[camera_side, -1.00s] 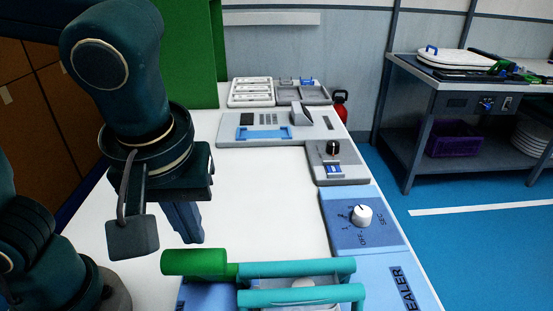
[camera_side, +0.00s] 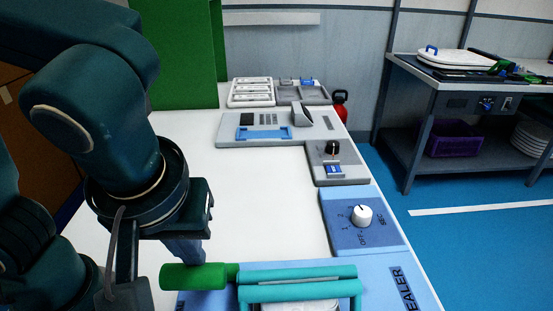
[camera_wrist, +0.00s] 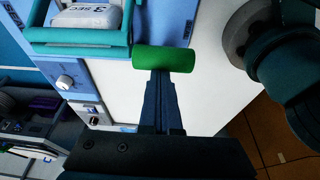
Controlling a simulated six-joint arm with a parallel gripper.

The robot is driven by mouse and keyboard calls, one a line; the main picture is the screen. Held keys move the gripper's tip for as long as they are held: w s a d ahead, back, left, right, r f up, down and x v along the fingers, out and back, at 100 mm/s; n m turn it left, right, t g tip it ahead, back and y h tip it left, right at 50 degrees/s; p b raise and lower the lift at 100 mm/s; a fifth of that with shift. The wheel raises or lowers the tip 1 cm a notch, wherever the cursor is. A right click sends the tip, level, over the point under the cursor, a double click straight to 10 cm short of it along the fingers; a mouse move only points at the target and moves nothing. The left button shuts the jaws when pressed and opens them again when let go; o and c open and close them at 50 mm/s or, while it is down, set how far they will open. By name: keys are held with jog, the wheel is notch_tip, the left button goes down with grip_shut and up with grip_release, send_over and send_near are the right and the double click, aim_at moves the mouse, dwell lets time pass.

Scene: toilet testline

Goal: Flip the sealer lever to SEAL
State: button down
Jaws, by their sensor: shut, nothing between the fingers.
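The sealer (camera_side: 378,285) is a light blue unit at the front of the bench, marked "SEALER". Its lever is a teal frame (camera_side: 300,270) with a thick green handle (camera_side: 193,277) sticking out to the left. The handle also shows in the wrist view (camera_wrist: 164,59), with the teal frame (camera_wrist: 128,25) to its left. My gripper (camera_side: 187,256) is shut and empty, pointing down right behind the green handle. In the wrist view the closed fingertips (camera_wrist: 160,75) meet the handle's edge; I cannot tell whether they touch it. A pale packet (camera_wrist: 86,16) lies inside the frame.
A blue panel with a white dial (camera_side: 362,215) stands right of the white bench top. A grey panel with a dark knob (camera_side: 333,148), a grey unit (camera_side: 275,130) and trays (camera_side: 251,92) stand farther back. The bench middle (camera_side: 260,190) is clear.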

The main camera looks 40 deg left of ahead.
jog(key=shift+s+d+f+g+h, duration=0.2)
jog(key=shift+s+d, duration=0.1)
jog(key=shift+s, duration=0.1)
jog(key=shift+s+d+f+g+h, duration=0.1)
jog(key=shift+s+d+g, duration=0.1)
jog(key=shift+s+d, duration=0.15)
jog(key=shift+t, duration=0.5)
jog(key=shift+w+a+r, duration=0.1)
jog(key=shift+w+r, duration=0.05)
jog(key=shift+r, duration=2.55)
jog(key=shift+a, duration=0.1)
